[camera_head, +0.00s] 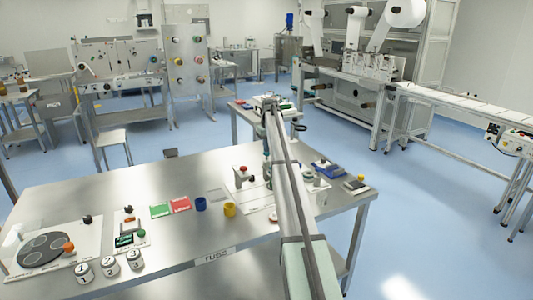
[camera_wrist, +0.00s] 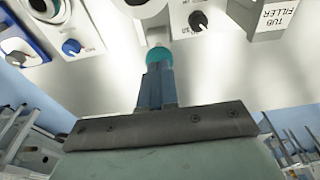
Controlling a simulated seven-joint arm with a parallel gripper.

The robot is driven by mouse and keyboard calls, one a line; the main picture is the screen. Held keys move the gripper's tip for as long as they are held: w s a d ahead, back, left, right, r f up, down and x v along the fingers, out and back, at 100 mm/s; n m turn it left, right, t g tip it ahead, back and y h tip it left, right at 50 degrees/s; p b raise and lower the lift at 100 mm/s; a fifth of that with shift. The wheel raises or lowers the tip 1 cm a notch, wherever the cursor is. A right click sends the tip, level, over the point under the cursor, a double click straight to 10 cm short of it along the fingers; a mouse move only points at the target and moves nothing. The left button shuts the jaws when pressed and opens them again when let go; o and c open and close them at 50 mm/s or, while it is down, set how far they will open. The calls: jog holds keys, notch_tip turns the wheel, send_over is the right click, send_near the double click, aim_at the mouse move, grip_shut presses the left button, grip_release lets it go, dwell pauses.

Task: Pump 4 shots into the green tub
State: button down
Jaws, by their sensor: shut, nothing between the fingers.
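My gripper (camera_wrist: 157,72) points at the tabletop with its blue-grey fingers shut together and nothing between them. A rounded teal-green piece (camera_wrist: 158,55) shows just beyond the fingertips in the wrist view. It is mostly covered by the fingers, and I cannot tell whether it is the green tub or a pump part, or whether the fingers touch it. A pale round part (camera_wrist: 140,8) is above it in the picture. A grey block labelled TUB FILLER (camera_wrist: 278,18) is at the upper right. In the head view, my arm hides much of this spot.
Numbered white pieces (camera_head: 108,266) are near the front edge. A blue device (camera_head: 327,169) is right.

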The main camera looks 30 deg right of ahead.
jog(key=shift+f, duration=1.15)
jog(key=shift+r, duration=1.8)
jog(key=shift+f, duration=1.6)
jog(key=shift+r, duration=1.6)
